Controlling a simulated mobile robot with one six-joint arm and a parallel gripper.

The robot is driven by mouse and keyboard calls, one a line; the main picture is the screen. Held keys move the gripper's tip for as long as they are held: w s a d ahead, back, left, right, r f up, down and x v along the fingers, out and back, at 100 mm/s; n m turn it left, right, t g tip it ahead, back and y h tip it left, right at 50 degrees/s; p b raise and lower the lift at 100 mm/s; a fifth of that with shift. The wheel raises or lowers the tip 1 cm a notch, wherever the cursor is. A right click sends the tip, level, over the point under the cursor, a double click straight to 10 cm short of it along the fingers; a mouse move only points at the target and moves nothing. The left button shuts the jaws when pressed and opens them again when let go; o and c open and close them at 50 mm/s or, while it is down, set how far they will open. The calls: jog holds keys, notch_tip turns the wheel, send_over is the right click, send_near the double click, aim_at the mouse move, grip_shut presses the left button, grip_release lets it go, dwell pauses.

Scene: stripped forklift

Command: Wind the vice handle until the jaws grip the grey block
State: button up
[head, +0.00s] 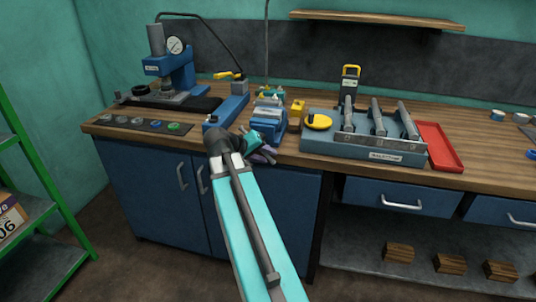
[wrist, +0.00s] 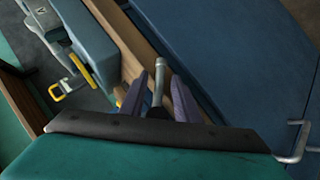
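The blue vice (head: 267,126) stands at the front edge of the wooden bench. A light grey piece shows at its top; I cannot tell whether it is the grey block or whether the jaws touch it. My gripper (head: 264,156) is just below and in front of the vice, at the bench edge. In the wrist view a metal bar with a rounded end, apparently the vice handle (wrist: 159,75), stands between the two purple fingers of my gripper (wrist: 161,84). Gaps show beside the bar, so the fingers look open around it. The handle's lower part is hidden.
A blue-grey rack (head: 365,150) with several grey tools and a red tray (head: 438,146) lie to the right. A blue press (head: 172,72) stands at the back left. Blue cabinet doors (head: 150,190) are below the bench edge.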

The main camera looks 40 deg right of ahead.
jog(key=v, duration=1.3)
jog(key=shift+a+r, duration=0.15)
jog(key=shift+r, duration=0.05)
jog(key=shift+w, duration=0.1)
